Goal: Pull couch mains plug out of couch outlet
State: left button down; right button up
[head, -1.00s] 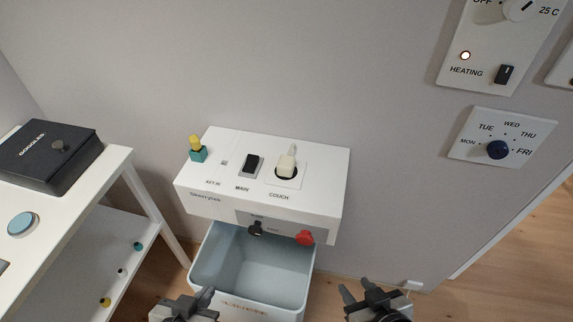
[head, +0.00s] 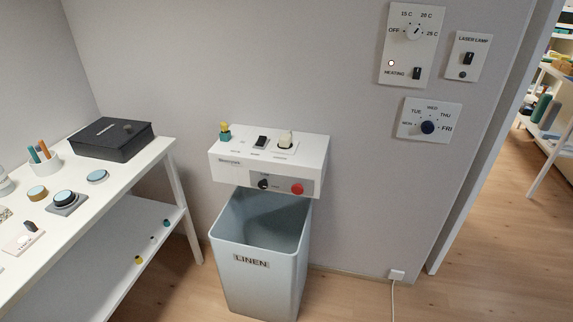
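The couch mains plug (head: 287,138) is cream-white and stands upright in the couch outlet (head: 284,147). The outlet is on the top of a white wall-mounted control box (head: 312,152), at its right side. A black main switch (head: 261,142) sits left of the outlet. A yellow and teal key piece (head: 224,131) stands at the box's left end. Neither of my grippers shows in the head view now.
A grey-blue linen bin (head: 262,270) stands on the floor under the box. A white table (head: 158,152) with a black goggles case (head: 112,138) is at left. Wall panels (head: 411,45) hang at right. The floor at right is mostly clear, with a white socket and cable (head: 397,275).

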aim_at(285, 140)
jog(key=u, duration=0.7)
jog(key=i, duration=0.75)
jog(key=u, duration=0.05)
